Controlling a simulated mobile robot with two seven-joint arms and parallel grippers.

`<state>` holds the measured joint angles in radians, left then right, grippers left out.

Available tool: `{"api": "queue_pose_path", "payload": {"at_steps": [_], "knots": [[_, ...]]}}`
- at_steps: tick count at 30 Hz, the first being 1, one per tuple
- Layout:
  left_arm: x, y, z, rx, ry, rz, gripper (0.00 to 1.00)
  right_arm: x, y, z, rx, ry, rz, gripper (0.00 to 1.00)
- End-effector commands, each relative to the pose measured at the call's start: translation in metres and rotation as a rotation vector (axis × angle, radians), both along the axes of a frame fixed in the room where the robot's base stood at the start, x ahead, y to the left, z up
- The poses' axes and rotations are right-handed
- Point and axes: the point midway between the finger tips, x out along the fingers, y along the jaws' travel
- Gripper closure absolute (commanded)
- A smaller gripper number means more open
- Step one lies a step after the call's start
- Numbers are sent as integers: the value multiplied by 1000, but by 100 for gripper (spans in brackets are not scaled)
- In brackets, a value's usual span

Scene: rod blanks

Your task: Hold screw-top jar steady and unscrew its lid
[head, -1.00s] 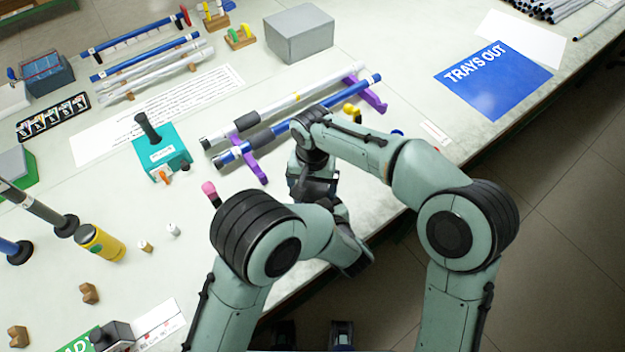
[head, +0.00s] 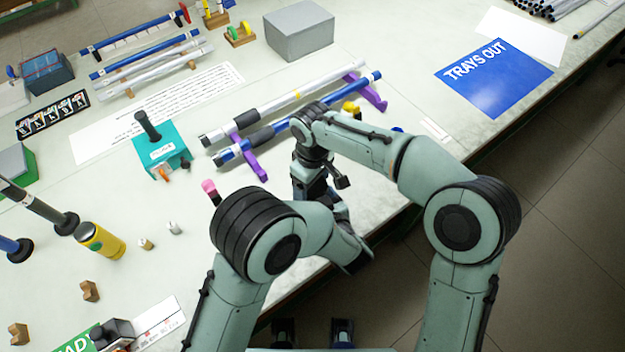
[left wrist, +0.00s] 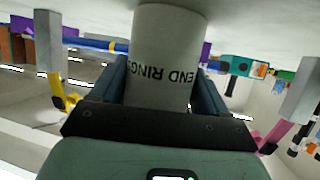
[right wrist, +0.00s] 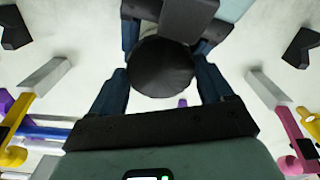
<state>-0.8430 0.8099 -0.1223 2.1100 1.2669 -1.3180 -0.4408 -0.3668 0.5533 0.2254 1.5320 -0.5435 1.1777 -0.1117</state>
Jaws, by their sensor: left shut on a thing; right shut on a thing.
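The screw-top jar (left wrist: 165,32) is a white cylinder with printed letters reading "END RING" and more, in the left wrist view. My left gripper (left wrist: 162,85) is shut around its side. The black round lid (right wrist: 160,66) shows from above in the right wrist view, between the fingers of my right gripper (right wrist: 160,92), which is shut on it. In the head view my right gripper (head: 314,188) points down near the table's front edge. My own arms hide the jar and lid there. I cannot tell whether the lid is still seated on the jar.
Two rods lie on purple rests (head: 372,92) just behind the grippers. A teal block with a black handle (head: 163,158) stands left of them. A yellow cylinder (head: 100,241) and small pieces stand at the left. A blue "TRAYS OUT" sheet (head: 494,80) lies at the right.

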Motion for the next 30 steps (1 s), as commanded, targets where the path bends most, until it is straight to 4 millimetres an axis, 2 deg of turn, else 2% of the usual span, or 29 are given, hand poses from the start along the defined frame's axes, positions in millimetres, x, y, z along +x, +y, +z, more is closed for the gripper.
{"api": "queue_pose_path", "payload": {"at_steps": [3,22,30], "knots": [[0,0,0,0,0,-1,100,0,1,0,1,0,100,56],[0,0,0,0,0,-1,100,0,1,1,1,-1,95,56],[0,0,0,0,0,-1,100,0,1,9,2,-1,94,56]]}}
